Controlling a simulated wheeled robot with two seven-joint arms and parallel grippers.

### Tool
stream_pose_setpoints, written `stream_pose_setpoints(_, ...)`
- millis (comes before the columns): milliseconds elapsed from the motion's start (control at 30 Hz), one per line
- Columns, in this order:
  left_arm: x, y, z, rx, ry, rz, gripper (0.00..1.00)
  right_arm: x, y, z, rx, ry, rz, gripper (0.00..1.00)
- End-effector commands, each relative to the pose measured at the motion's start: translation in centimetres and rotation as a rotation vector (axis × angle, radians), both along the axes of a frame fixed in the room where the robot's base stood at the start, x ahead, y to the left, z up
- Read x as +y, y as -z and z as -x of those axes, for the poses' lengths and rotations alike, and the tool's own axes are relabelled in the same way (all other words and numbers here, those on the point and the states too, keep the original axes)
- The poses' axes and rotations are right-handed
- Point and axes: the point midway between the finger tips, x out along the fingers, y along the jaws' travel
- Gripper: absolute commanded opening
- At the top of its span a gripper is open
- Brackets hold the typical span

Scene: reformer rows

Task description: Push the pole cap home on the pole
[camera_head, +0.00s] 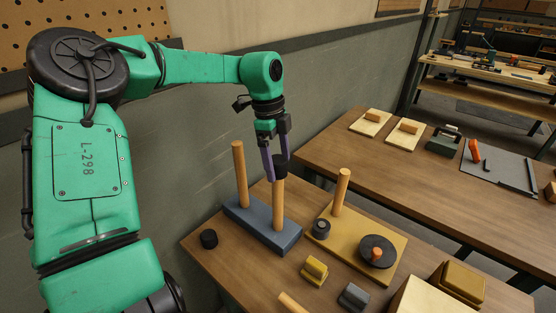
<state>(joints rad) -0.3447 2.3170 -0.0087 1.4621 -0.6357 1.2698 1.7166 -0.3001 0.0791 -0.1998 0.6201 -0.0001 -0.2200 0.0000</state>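The pole cap (281,163) is a short black cylinder at the top of the front wooden pole (279,205). This pole stands upright on a blue base (262,227), beside a second bare pole (240,172). My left gripper (275,168) points down from above, with its purple fingers at either side of the cap, and looks shut on it. The near finger hides part of the cap's left side. I cannot tell how far the cap sits down over the pole. My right gripper is not in view.
A yellow board (372,231) carries another pole (341,190), a dark cylinder (321,229) and a black disc (378,250). Small blocks and boxes (460,282) crowd the front. A second table (400,165) stands behind.

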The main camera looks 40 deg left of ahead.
Motion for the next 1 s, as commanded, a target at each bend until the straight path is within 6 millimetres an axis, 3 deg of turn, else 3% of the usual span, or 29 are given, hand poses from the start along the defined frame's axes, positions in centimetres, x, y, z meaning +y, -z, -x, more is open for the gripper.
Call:
stream_pose_setpoints(200, 0.0, -0.2, 0.0, -0.001, 0.000, 0.000, 0.95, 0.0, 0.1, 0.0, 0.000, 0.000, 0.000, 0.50)
stream_pose_setpoints(333, 0.3, -1.5, 0.0, -0.003, -0.002, -0.003, 0.95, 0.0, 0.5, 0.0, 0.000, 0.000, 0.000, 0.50)
stream_pose_setpoints(733, 1.9, -12.2, 0.5, -0.004, -0.003, -0.004, 0.95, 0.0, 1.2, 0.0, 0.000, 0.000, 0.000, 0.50)
stream_pose_setpoints(833, 2.1, -13.8, 0.5, -0.001, -0.001, -0.001, 0.95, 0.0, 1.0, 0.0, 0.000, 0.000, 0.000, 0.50)
stream_pose_setpoints(1000, 2.2, -14.4, 0.6, 0.001, 0.000, 0.000, 0.95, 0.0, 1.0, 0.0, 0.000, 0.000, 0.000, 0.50)
